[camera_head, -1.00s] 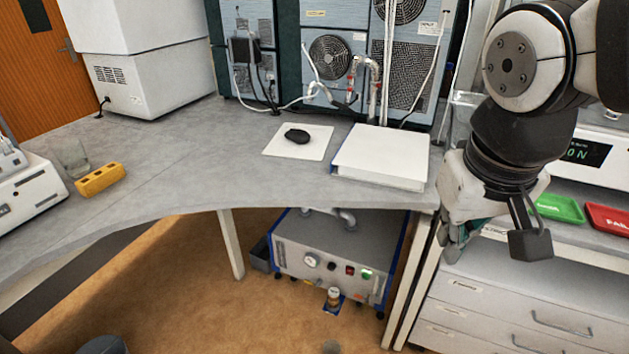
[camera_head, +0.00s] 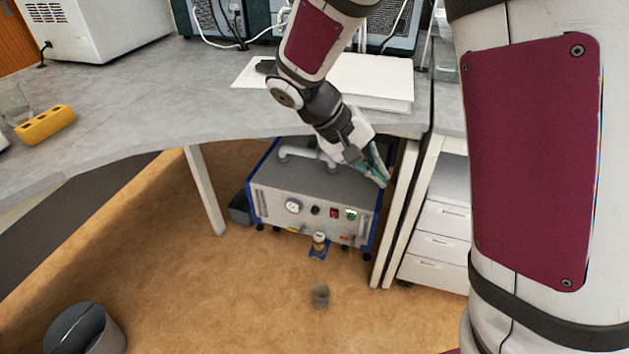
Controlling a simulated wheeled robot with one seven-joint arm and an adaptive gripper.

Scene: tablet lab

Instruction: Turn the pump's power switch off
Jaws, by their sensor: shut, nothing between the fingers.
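The pump (camera_head: 281,207) is a grey box with blue edges on the floor under the bench. Its front panel carries a round gauge (camera_head: 293,206), a black knob (camera_head: 315,210), a red switch (camera_head: 333,213) and a green lit switch (camera_head: 351,215). I cannot tell which way either switch is set. My gripper (camera_head: 384,180) is shut and empty, pointing down and right. It shows in front of the pump's upper right part, above and to the right of the green switch. I cannot tell whether it touches the pump.
The grey bench (camera_head: 130,110) overhangs the pump, with a white binder (camera_head: 370,82) near its edge. A bench leg (camera_head: 205,190) stands left and a drawer unit (camera_head: 435,243) right. A small bottle (camera_head: 319,242) and a cup (camera_head: 321,295) stand before the pump.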

